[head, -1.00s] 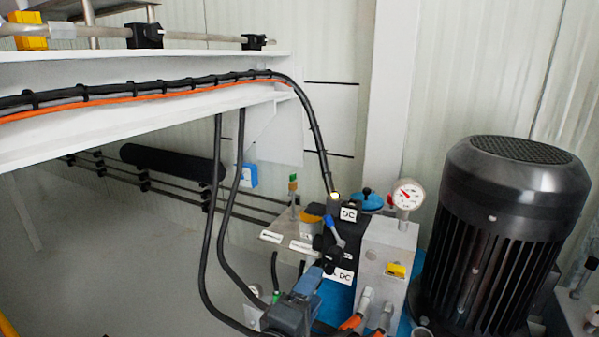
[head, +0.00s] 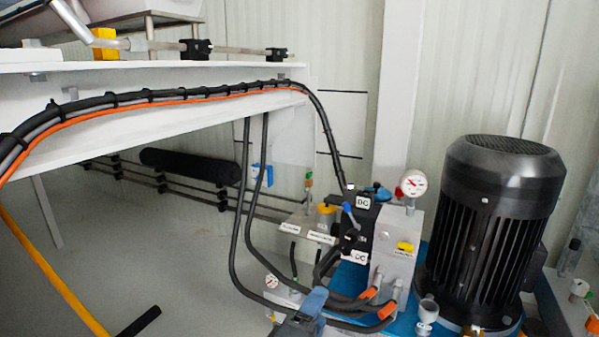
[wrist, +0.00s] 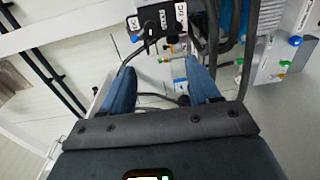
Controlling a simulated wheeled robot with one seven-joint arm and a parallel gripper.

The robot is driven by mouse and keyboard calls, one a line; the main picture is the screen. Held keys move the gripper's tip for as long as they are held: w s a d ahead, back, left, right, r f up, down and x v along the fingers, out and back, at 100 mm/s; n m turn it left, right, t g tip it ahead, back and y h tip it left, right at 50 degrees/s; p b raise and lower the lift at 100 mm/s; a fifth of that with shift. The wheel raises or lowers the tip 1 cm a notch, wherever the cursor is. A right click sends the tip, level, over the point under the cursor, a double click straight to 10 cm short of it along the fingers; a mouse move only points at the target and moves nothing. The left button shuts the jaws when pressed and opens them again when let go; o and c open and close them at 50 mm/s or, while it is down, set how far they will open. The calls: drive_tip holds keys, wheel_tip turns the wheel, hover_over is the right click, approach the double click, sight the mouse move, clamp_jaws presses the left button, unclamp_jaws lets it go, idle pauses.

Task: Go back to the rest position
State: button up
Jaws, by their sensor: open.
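My gripper (wrist: 163,92) shows in the wrist view with its two blue fingers spread apart and nothing between them. Beyond the fingertips is the black valve block (wrist: 160,20) with white "DC" labels. In the head view part of my gripper (head: 308,305) shows at the bottom centre, below the valve block (head: 352,220) and in front of the black hoses. The fingertips cannot be made out clearly there. A gap to the valve block shows in the wrist view.
A big black motor (head: 493,235) stands at the right. A pressure gauge (head: 413,183) sits on the grey metal block (head: 392,250). Black hoses (head: 236,235) hang close by my gripper. A white beam (head: 150,125) with cables crosses the upper left. Open floor (head: 140,265) lies at the left.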

drive_tip(key=s+d+f+m+g+y, duration=0.1)
drive_tip(key=s+d+f+g+y, duration=0.2)
drive_tip(key=s+f, duration=0.5)
drive_tip(key=s+d+f+y, duration=0.3)
drive_tip(key=s+d+f, duration=0.2)
drive_tip(key=s+f, duration=0.3)
drive_tip(key=s+d+r+m+y, duration=0.1)
drive_tip(key=s+d+r+m, duration=0.15)
drive_tip(key=s, duration=0.65)
drive_tip(key=s+d+r+m+y, duration=0.1)
drive_tip(key=s+d+m+y, duration=0.15)
drive_tip(key=s, duration=0.65)
drive_tip(key=s+d+r+m+t+h, duration=0.1)
drive_tip(key=s+d+r+m, duration=0.2)
drive_tip(key=s+r, duration=0.3)
drive_tip(key=s+d+r+m+t+h, duration=0.1)
drive_tip(key=s+d+r+m, duration=0.25)
drive_tip(key=r, duration=0.45)
wheel_tip(320, 180, up, 30)
drive_tip(key=s+p, duration=0.1)
drive_tip(key=p, duration=2.9)
drive_tip(key=shift+a, duration=0.4)
